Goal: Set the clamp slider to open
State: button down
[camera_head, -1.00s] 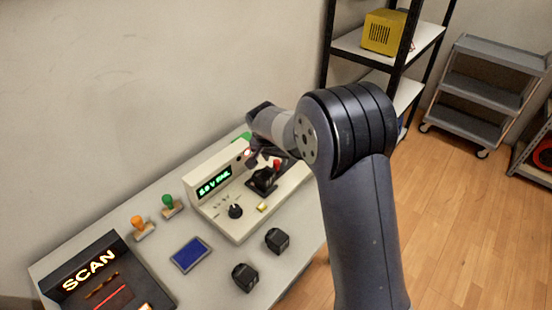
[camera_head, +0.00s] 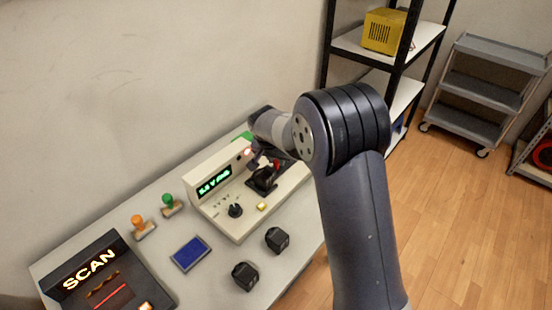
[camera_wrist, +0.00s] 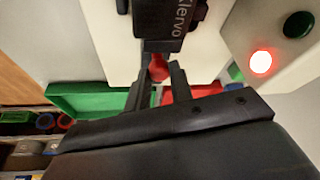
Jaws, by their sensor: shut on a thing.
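The clamp slider is a red knob (camera_wrist: 158,68) on a black fixture (camera_wrist: 165,20) with white lettering, seen in the wrist view. In the head view the black fixture (camera_head: 262,183) sits on the right part of a cream test instrument (camera_head: 240,222), with a bit of red (camera_head: 277,165) showing beside it. My gripper (camera_wrist: 158,78) is shut on the red knob, one dark finger on each side. In the head view my gripper (camera_head: 262,163) reaches down over the fixture, and my wrist hides part of the instrument's far end.
The instrument has a green lit display (camera_head: 214,182), a black rotary knob (camera_head: 235,210) and a lit red lamp (camera_wrist: 260,62). Two black blocks (camera_head: 277,240) (camera_head: 245,277), a blue pad (camera_head: 190,254), two stamps (camera_head: 143,227) (camera_head: 171,205) and a SCAN unit (camera_head: 105,275) share the table.

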aim_at(279, 174)
jog(key=shift+w, duration=0.1)
jog(key=shift+w+d, duration=1)
jog(key=shift+w, duration=0.2)
jog(key=c, duration=1.3)
grip_release()
jog(key=v, duration=1)
jog(key=shift+s+r+b, duration=0.2)
jog(key=shift+r+b, duration=0.15)
